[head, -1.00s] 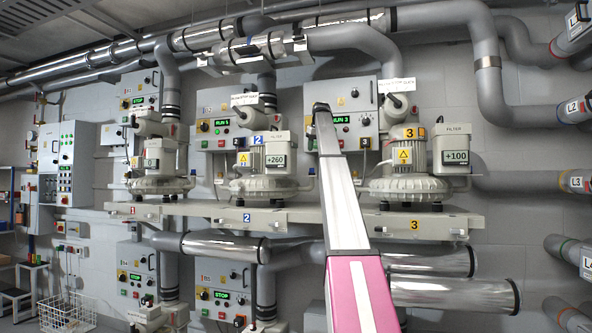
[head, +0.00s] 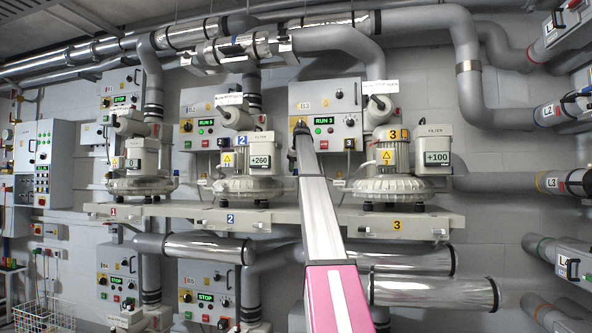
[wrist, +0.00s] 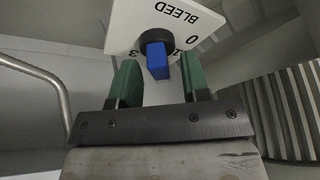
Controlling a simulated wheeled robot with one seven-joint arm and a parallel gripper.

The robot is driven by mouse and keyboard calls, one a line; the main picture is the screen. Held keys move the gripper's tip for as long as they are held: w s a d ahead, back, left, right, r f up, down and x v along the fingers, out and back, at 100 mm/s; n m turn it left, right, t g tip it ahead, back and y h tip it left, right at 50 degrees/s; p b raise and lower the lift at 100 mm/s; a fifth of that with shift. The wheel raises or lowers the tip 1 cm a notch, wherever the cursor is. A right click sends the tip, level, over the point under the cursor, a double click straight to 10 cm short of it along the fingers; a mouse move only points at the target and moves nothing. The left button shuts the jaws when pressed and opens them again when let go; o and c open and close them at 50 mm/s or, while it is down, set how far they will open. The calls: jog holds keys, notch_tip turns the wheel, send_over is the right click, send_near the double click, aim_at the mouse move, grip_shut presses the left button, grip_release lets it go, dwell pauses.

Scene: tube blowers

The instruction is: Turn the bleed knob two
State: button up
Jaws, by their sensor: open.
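The bleed knob (wrist: 158,60) is a blue bar on a round black base. It sits on a white plate (wrist: 125,25) lettered BLEED, seen upside down in the wrist view. The marks 0, 1 and 3 show around it; no 2 is visible. My gripper (wrist: 160,66) has two green fingers, open, one on each side of the blue bar in the picture. Gaps show on both sides, so it is not clamped. In the head view my arm reaches towards the panel marked RUN 3 (head: 323,121); the gripper and knob cannot be made out there.
Blower 3 (head: 392,188) stands right of my arm, and blower 2 (head: 247,187) left of it, on a grey shelf (head: 270,218). Thick pipes (head: 430,293) run below and overhead. In the wrist view a bent metal rod (wrist: 45,80) is at left and a ribbed surface (wrist: 285,110) at right.

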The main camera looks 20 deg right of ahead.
grip_shut()
jog(key=shift+m, duration=0.3)
jog(key=m+h, duration=0.1)
jog(key=m, duration=0.1)
jog(key=shift+m, duration=0.3)
jog(key=shift+m+g+h, duration=0.4)
jog(key=shift+m+h, duration=0.4)
jog(key=shift+m, duration=1.1)
